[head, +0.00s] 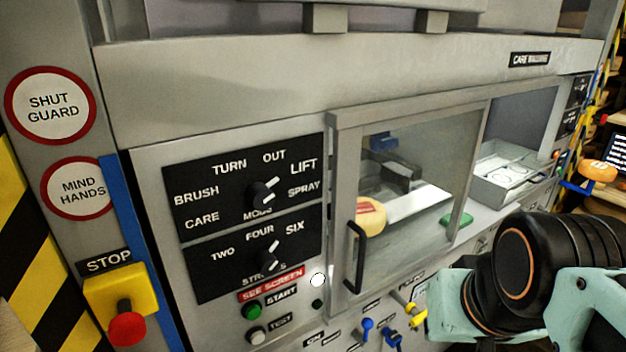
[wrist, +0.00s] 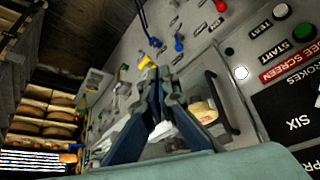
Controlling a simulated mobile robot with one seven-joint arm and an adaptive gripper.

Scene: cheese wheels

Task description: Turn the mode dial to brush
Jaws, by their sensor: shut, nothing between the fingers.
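The mode dial (head: 262,194) is a black knob with white marks on a black panel (head: 190,222) at the left of the machine front. Labels CARE, BRUSH, TURN, OUT, LIFT and SPRAY ring it; its pointer appears to aim up and right, around LIFT. The BRUSH label (head: 196,194) is at its left. My gripper (wrist: 158,78) is shut and empty in the wrist view, in front of the machine's lower controls and well away from the dial. In the head view my arm is at the lower right. The mode dial is outside the wrist view.
A strokes dial (head: 268,260) sits just below. The glass guard door (head: 410,190) with its black handle (head: 355,257) stands between the dial and my arm. A green button (head: 251,311), blue levers (head: 367,326) and a red stop button (head: 127,328) are lower down.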

